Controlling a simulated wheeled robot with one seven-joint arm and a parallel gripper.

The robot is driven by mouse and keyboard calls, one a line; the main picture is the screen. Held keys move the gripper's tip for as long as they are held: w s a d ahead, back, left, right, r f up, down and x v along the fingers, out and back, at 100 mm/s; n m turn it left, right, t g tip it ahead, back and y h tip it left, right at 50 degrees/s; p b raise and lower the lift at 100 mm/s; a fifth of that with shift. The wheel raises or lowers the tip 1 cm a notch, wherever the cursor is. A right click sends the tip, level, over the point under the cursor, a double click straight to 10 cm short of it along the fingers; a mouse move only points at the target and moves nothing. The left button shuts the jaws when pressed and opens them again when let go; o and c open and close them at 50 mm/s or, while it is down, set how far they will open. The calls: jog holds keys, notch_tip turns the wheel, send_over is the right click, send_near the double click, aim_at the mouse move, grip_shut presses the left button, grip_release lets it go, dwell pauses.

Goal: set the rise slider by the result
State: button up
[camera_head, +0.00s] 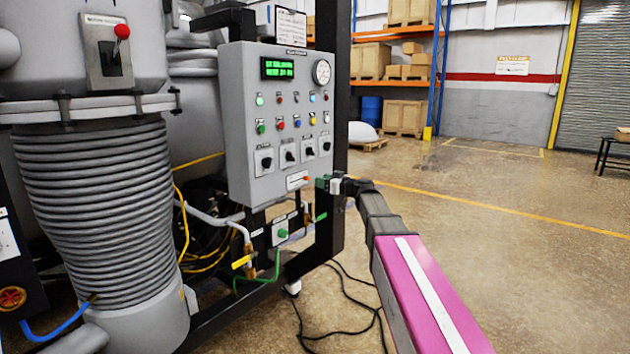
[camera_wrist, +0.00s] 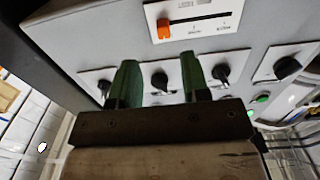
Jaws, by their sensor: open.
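The rise slider (camera_head: 297,181) is a white plate low on the right of the grey control panel (camera_head: 236,120). In the wrist view the slider (camera_wrist: 205,17) is at the top, with a dark slot. Its orange knob (camera_wrist: 164,29) sits at the slot's left end there; in the head view the knob (camera_head: 306,178) is at the right. My gripper (camera_head: 322,183) is beside the panel's lower right corner. In the wrist view my gripper (camera_wrist: 158,62) has its green fingers apart and empty, below the slider, clear of the orange knob. A display (camera_head: 277,68) shows green text, too small to read surely.
A row of black rotary knobs (camera_head: 290,153) sits above the slider, with coloured buttons and a round gauge (camera_head: 322,72) higher up. A small box with a green button (camera_head: 282,232) and pipes are below. Black cables (camera_head: 345,300) lie on the floor. Open floor is to the right.

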jog(key=v, duration=0.4)
jog(key=shift+s+d, duration=0.3)
jog(key=s+d+f+m+g+h, duration=0.1)
jog(key=s+f+m+g+h, duration=0.1)
jog(key=s+f, duration=0.45)
jog(key=s+f+m+g+h, duration=0.1)
jog(key=s+f+g+h, duration=0.15)
jog(key=f, duration=0.65)
jog(key=s+d+f+m+g+h, duration=0.1)
jog(key=s+f+m+g+h, duration=0.1)
jog(key=s+f, duration=0.45)
jog(key=s+d+f+m+g+h, duration=0.2)
jog(key=s+d+f+h, duration=0.2)
jog(key=s+f, duration=0.3)
jog(key=s+d+f+m+g+h, duration=0.2)
jog(key=s+d+f+m+h, duration=0.1)
jog(key=s+d+f, duration=0.3)
notch_tip(320, 180, down, 3)
jog(key=shift+s+r+h, duration=0.2)
jog(key=shift+s+h, duration=0.15)
jog(key=shift+s, duration=0.75)
jog(key=shift+w+g, duration=0.1)
jog(key=shift+g, duration=0.15)
